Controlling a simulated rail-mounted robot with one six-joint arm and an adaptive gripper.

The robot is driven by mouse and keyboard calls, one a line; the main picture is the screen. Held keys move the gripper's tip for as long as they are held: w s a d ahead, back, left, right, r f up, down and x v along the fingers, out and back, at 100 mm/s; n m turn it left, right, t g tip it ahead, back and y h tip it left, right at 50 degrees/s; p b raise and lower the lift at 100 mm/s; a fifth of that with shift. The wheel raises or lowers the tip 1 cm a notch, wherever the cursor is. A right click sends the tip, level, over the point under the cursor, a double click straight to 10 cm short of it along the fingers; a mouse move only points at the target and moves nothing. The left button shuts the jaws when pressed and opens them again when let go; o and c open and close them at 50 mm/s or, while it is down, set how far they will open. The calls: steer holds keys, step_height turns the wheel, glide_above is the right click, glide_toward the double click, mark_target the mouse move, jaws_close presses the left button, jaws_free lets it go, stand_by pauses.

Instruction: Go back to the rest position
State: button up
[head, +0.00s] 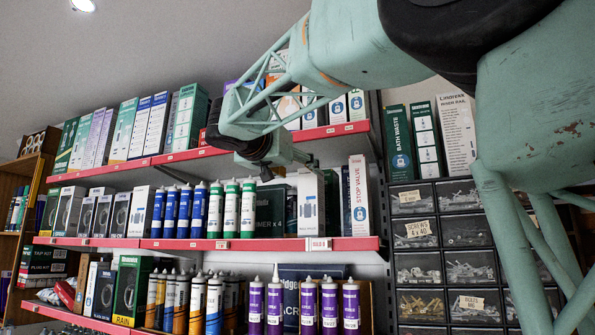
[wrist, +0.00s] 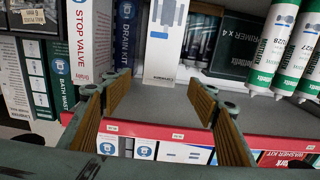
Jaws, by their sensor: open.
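My gripper (head: 268,168) hangs in front of the red-edged shelves, just above the items on the middle shelf. In the wrist view its two ridged orange-brown finger pads (wrist: 160,100) stand wide apart with nothing between them. Beyond the fingertips a white box (wrist: 166,40) stands on the shelf, apart from the pads. It also shows in the head view (head: 308,205), below and right of my gripper.
The middle shelf edge (head: 250,244) and upper shelf edge (head: 180,156) are close obstacles. Small-parts drawers (head: 440,250) stand at the right.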

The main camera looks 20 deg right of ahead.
stand_by(0.4)
steer(key=s+f+n+g+y+b, duration=0.2)
steer(key=s+f, duration=0.6)
steer(key=f, duration=0.4)
steer(key=s+d+f+n+g+y+b, duration=0.1)
steer(key=s+f+y, duration=0.1)
steer(key=s+f, duration=0.75)
steer(key=s+f+n+g+y+b, duration=0.2)
steer(key=s+f, duration=0.3)
steer(key=f, duration=0.9)
steer(key=s+a+f+n+g+y+b, duration=0.1)
steer(key=s+a+f, duration=0.3)
steer(key=s+f, duration=0.6)
steer(key=s+a+f+n+g+y+b, duration=0.1)
steer(key=s+a+f+y+b, duration=0.1)
steer(key=s+f, duration=0.8)
steer(key=s+a+f+n+g+y+b, duration=0.1)
steer(key=s+a+f+n+y, duration=0.1)
steer(key=s+a+f, duration=0.5)
steer(key=s+f+y, duration=0.1)
steer(key=s+f, duration=0.2)
steer(key=f, duration=0.4)
steer(key=shift+s+g+y, duration=0.35)
steer(key=shift+g+y, duration=0.05)
steer(key=shift+c, duration=0.2)
